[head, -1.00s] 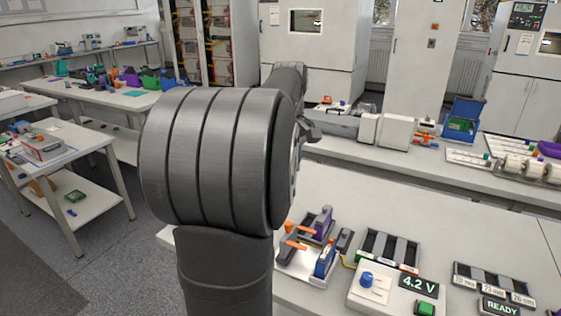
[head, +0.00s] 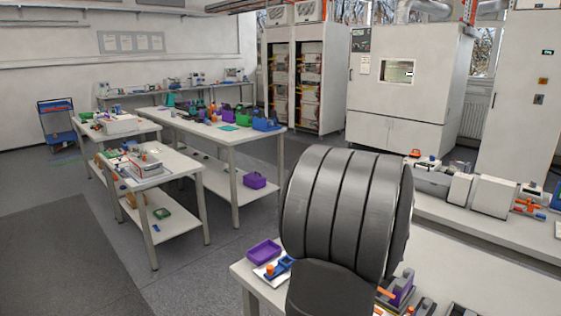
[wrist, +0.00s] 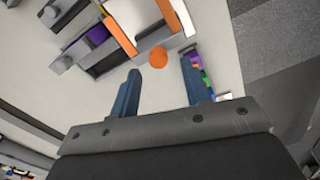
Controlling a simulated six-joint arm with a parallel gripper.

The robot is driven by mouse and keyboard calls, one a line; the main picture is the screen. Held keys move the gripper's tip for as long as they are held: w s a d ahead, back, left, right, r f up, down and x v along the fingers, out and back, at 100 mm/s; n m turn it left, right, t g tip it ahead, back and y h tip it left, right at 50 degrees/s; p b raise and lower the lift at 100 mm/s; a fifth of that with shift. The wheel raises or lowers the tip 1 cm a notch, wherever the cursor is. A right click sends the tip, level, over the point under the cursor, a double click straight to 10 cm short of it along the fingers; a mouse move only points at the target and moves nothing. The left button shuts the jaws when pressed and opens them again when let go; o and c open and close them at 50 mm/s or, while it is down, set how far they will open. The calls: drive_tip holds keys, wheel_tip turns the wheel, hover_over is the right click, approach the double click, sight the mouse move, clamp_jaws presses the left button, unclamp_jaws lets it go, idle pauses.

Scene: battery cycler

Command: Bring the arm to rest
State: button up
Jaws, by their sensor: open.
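My gripper (wrist: 163,88) shows in the wrist view with its two blue fingers apart and nothing between them. It is above a white table top (wrist: 215,50). A fixture with orange levers (wrist: 118,36) lies beyond the fingers, and a round orange knob (wrist: 158,57) shows just past the fingertips. In the head view my dark arm covers the lower right and hides much of the near bench. My gripper does not show there.
A purple tray (head: 263,251) sits at the near bench's left corner. White equipment boxes (head: 493,196) stand on the bench behind my arm. Work tables (head: 214,137) are at the left, with open grey floor (head: 75,235) in front. A tall white chamber (head: 405,100) stands at the back.

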wheel_tip(320, 180, down, 3)
drive_tip(key=shift+s+d+f, duration=0.1)
drive_tip(key=shift+f, duration=0.05)
idle(0.4)
